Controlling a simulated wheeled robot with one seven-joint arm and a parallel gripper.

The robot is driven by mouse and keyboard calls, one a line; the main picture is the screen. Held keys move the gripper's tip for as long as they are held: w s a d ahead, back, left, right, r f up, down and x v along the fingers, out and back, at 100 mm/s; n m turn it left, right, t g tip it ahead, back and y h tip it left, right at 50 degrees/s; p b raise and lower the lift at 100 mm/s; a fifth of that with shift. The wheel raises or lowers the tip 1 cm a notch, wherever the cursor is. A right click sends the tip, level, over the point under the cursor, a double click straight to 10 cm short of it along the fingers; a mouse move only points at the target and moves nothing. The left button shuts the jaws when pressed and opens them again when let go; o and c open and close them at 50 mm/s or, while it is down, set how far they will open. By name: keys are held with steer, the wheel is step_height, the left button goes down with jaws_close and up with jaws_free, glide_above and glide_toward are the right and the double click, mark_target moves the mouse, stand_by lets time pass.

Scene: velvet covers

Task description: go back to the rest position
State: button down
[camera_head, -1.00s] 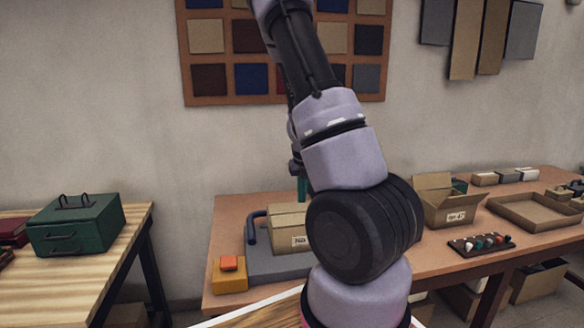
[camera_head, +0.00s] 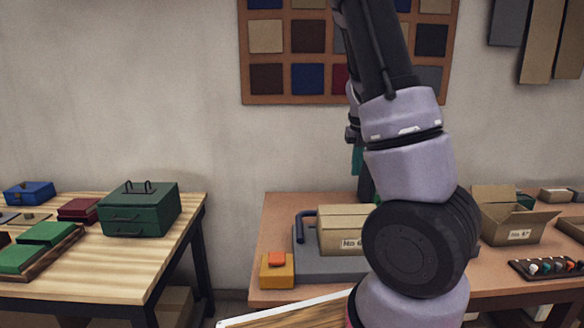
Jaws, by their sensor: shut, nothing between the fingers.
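My lavender and black arm rises through the right half of the head view, in front of the brown worktable (camera_head: 278,215). My gripper (camera_head: 357,160) is mostly hidden behind the arm. Only a thin teal and dark part shows at the arm's left edge, above the cardboard box on that table. It is shut, and I see nothing held in it.
On the brown table stand a labelled cardboard box (camera_head: 340,222), a yellow block (camera_head: 277,272) with an orange top, and an open carton (camera_head: 510,222). A green toolbox (camera_head: 140,210) and green pads (camera_head: 45,234) are on the left wooden table. A gap separates the tables.

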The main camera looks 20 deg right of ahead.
steer(key=s+a+r+n+t, duration=0.2)
steer(key=s+a+r+n, duration=0.4)
steer(key=n, duration=0.5)
steer(key=s+a+r+n+t+y, duration=0.1)
steer(key=s+a+r+n, duration=0.5)
steer(key=n, duration=0.6)
steer(key=s+a+r+n+t+y, duration=0.1)
steer(key=s+a+r+n, duration=0.4)
steer(key=n, duration=0.7)
step_height(320, 180, up, 4)
steer(key=shift+s+a+f+t, duration=0.15)
steer(key=shift+s+a+t, duration=0.25)
steer(key=shift+a+t, duration=0.5)
